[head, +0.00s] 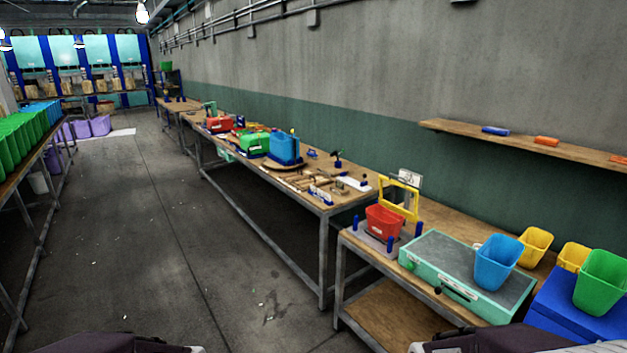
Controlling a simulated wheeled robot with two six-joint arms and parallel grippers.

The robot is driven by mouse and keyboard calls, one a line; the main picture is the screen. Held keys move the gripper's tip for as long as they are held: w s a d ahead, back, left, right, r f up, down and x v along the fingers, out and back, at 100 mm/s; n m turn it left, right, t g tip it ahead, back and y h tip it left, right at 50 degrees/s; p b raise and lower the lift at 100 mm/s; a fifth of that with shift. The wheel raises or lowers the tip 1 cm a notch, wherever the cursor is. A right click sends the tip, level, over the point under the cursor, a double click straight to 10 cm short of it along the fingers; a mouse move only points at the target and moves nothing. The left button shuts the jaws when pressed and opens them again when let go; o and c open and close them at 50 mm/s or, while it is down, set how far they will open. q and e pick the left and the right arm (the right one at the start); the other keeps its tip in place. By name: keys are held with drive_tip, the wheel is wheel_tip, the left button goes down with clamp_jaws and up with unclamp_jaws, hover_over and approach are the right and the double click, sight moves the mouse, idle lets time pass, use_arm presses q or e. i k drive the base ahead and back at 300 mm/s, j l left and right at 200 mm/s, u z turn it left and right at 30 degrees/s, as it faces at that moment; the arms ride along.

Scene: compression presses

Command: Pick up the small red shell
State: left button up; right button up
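A red bucket-like shell (384,222) stands upright on a grey plate with blue posts (374,242), at the left end of the near bench. A yellow frame (402,196) stands right behind it. Another red shell-like piece (220,125) lies farther off on the long work table, beside a green box; its shape is too small to tell well. I cannot tell from size alone which one is the small red shell. Only dark parts of my arms show at the bottom edge. Neither gripper shows.
A teal box with a grey top (468,270) and blue (497,262), yellow (535,246) and green (601,282) buckets fill the near bench. The long table holds a blue shell (284,148) and tools. The grey floor (165,240) to the left is mostly clear.

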sight(383, 225)
drive_tip(key=i+j, duration=0.15)
drive_tip(key=i, duration=0.5)
drive_tip(key=i+j, duration=0.15)
drive_tip(key=i, duration=0.55)
drive_tip(key=i+j, duration=0.15)
drive_tip(key=i, duration=0.5)
drive_tip(key=i+j+z, duration=0.25)
drive_tip(key=i+z, duration=0.2)
drive_tip(key=i+j+z, duration=0.95)
drive_tip(key=j, duration=0.2)
drive_tip(key=i, duration=0.05)
